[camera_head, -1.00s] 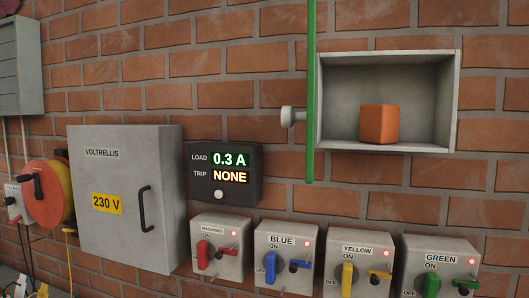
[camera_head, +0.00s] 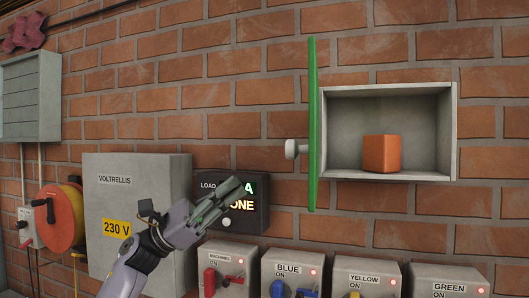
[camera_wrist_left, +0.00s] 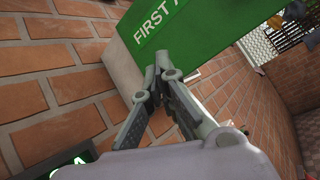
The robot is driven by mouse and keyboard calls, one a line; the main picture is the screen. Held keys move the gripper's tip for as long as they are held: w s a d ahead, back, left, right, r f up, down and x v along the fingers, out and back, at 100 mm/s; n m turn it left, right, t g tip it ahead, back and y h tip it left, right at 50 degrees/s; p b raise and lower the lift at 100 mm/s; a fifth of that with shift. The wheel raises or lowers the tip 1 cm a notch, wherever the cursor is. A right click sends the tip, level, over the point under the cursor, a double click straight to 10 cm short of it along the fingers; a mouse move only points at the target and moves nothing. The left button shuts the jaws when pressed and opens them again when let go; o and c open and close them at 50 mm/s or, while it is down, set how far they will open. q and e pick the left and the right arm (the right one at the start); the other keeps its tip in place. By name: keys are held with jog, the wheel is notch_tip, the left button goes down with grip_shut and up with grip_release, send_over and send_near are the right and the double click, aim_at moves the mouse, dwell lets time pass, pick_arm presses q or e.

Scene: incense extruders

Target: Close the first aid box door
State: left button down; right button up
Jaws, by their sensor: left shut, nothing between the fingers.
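The first aid box (camera_head: 388,173) is a grey open-fronted cabinet on the brick wall, with an orange block (camera_head: 383,154) inside. Its green door (camera_head: 312,125) stands open at the box's left edge, seen nearly edge-on, with a pale round knob (camera_head: 292,149) pointing left. In the left wrist view the green door (camera_wrist_left: 190,25) shows part of its white "FIRST A" lettering. My left gripper (camera_head: 240,185) is shut and empty, below and left of the door, in front of the load display. It also shows in the left wrist view (camera_wrist_left: 160,62), near the door. My right gripper is not in view.
The load display (camera_head: 262,215) is partly covered by my left gripper. A grey Voltrellis cabinet (camera_head: 120,200) is at left. Blue (camera_head: 305,262), yellow (camera_head: 372,268) and green (camera_head: 455,275) switch boxes line the wall below. The wall right of the door box is clear.

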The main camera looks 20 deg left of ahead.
pick_arm(q)
jog(key=s+r+m+g+y, duration=0.3)
jog(key=s+r+m+g, duration=0.3)
jog(key=s+m, duration=0.3)
jog(key=m+y, duration=0.3)
jog(key=m, duration=0.3)
send_near(286, 155)
jog(key=d+p, duration=0.3)
jog(key=w+d+p, duration=0.1)
jog(key=d+p, duration=0.2)
jog(key=shift+w+r, duration=0.2)
jog(key=shift+d+f, duration=0.15)
jog(key=shift+d, duration=0.35)
